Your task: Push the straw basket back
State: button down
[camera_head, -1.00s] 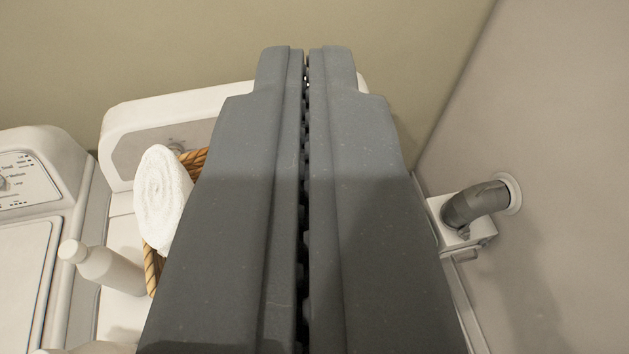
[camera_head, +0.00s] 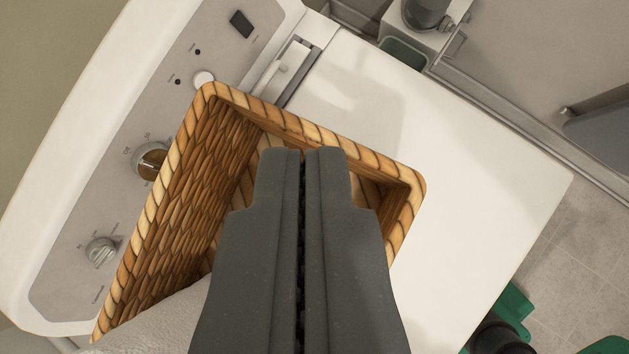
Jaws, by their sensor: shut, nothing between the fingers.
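The straw basket (camera_head: 188,190) stands on a white machine top, its back side close to the control panel. It is woven, with a tan and brown rim. A white towel (camera_head: 160,325) shows at its near left end, partly cut off by the picture edge. My gripper (camera_head: 303,152) is shut and empty. Its fingers overlap the basket's opening in the picture and hide part of the inside and of the near rim. I cannot tell whether they are inside the basket or above it, or whether they touch it.
The control panel (camera_head: 75,262) with knobs runs along the left. The bare white machine top (camera_head: 480,200) lies to the right. A pipe fitting (camera_head: 428,15) is at the top by the wall. Tiled floor (camera_head: 595,240) and green objects (camera_head: 512,310) lie beyond the machine's lower right edge.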

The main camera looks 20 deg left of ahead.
jog(key=w+a+f+m+g+h+p, duration=0.1)
jog(key=w+a+f+m+g, duration=0.1)
jog(key=f, duration=0.6)
jog(key=w+a+f+m+g+p, duration=0.1)
jog(key=a+f+m+g, duration=0.15)
jog(key=f, duration=0.45)
jog(key=p+x, duration=0.1)
jog(key=x, duration=0.9)
jog(key=shift+d, duration=0.4)
jog(key=shift+a, duration=0.1)
